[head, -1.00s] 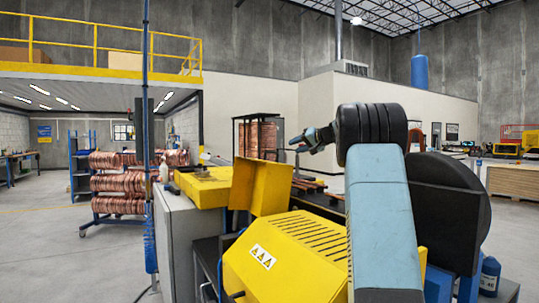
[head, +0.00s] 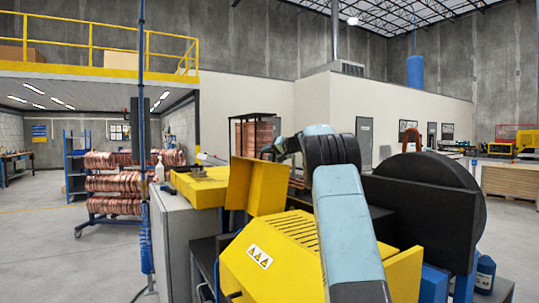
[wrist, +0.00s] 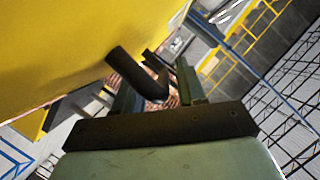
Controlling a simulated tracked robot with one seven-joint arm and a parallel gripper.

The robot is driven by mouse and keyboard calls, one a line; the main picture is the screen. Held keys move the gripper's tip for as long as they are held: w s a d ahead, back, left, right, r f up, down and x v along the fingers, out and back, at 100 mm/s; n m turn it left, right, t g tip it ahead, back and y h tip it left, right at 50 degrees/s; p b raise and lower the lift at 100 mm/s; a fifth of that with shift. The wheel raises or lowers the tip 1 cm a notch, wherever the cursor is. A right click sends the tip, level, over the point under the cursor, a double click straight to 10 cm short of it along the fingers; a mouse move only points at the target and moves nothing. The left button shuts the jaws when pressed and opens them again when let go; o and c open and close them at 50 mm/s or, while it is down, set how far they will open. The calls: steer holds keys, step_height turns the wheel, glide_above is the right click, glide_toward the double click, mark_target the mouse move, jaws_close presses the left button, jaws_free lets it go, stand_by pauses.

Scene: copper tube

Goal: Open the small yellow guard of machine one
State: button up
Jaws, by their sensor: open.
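A small upright yellow guard (head: 255,187) stands above the larger yellow slotted cover (head: 300,240) with warning stickers, in the head view. My gripper (head: 272,150) is just above and behind the guard's upper right edge, its fingers small and hard to make out there. In the wrist view my gripper (wrist: 155,82) is open, close to a large yellow surface (wrist: 70,45), probably this guard. A black bent handle (wrist: 132,72) sticks out from that surface and reaches between the fingers. I cannot tell whether a finger touches it.
A yellow block (head: 200,188) on a grey cabinet (head: 172,235) stands left of the guard. A large black disc and plate (head: 425,205) stand right of my arm. A thin blue pole (head: 143,120) rises at left. Copper coils (head: 112,183) sit on a rack further back.

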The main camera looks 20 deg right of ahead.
steer(key=shift+w, duration=0.1)
steer(key=shift+c, duration=0.2)
jaws_close()
stand_by(0.5)
